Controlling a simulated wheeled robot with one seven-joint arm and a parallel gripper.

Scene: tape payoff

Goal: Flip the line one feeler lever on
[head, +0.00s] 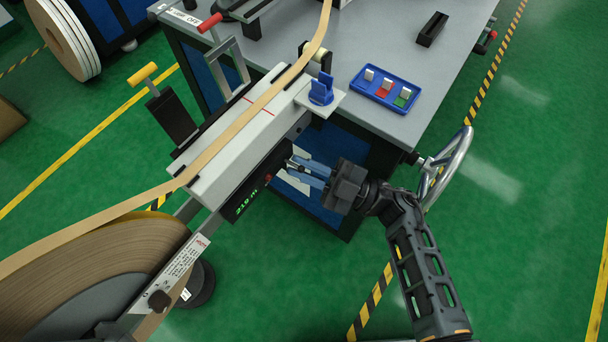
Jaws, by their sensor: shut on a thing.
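A black box (262,180) with a green digital readout and a small red knob is fixed to the near side of the white splice bench. My gripper (296,167), with its blue fingers, reaches in from the right to the right end of this box. It is shut on a small light-coloured part there, which appears to be the feeler lever (293,153). The fingers hide most of the lever, so its exact position cannot be told.
Tan tape (225,136) runs from a large roll (110,262) over the white bench. A blue tray (386,90) with several switches and a blue dispenser (321,91) stand nearby. A handwheel (449,165) sits right of my arm. Green floor is clear at lower right.

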